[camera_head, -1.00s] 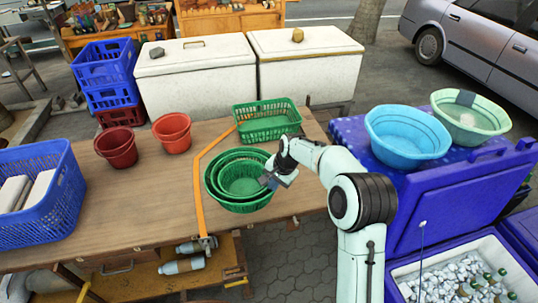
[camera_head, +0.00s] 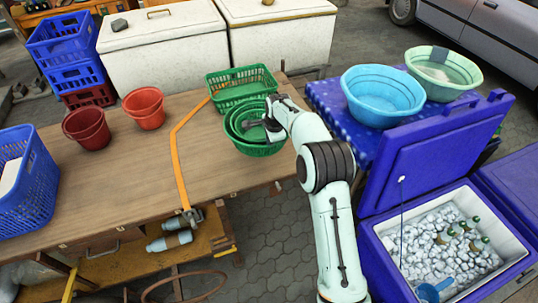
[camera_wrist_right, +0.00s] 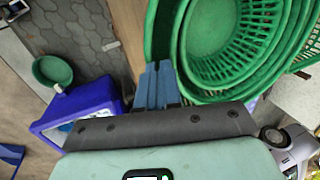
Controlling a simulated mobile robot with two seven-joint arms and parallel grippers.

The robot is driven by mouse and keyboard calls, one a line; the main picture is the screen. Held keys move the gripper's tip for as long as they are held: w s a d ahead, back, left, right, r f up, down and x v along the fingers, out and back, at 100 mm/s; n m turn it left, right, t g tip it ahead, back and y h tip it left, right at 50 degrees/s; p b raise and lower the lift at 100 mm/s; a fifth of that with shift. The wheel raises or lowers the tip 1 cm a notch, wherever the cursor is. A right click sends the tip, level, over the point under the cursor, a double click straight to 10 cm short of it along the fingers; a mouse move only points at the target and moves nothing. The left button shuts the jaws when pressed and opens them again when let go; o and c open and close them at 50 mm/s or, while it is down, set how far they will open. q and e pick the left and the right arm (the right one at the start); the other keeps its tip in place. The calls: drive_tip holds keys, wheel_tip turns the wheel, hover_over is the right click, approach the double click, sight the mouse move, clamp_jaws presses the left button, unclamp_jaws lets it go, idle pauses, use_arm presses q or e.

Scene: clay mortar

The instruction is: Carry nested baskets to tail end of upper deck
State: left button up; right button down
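The nested green round baskets (camera_head: 237,122) hang at the right edge of the wooden table top (camera_head: 150,165), in front of the green rectangular basket. My right gripper (camera_head: 271,124) is at their right rim. In the right wrist view, its blue fingers (camera_wrist_right: 158,84) are close together on the rim of the outer basket (camera_wrist_right: 157,35), and the inner baskets (camera_wrist_right: 215,30) sit inside it. The baskets look lifted off the table; their underside is hidden. My left gripper is not in view.
An orange strap (camera_head: 178,150) crosses the table. Blue cooler lids and blue and green basins (camera_head: 383,97) lie to the right. The table's lower shelf (camera_head: 150,262) holds bottles.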

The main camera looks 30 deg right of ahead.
wheel_tip(320, 180, down, 9)
drive_tip(key=shift+w+r, duration=0.15)
drive_tip(key=shift+w, duration=0.05)
idle(0.3)
drive_tip(key=c, duration=1.3)
unclamp_jaws()
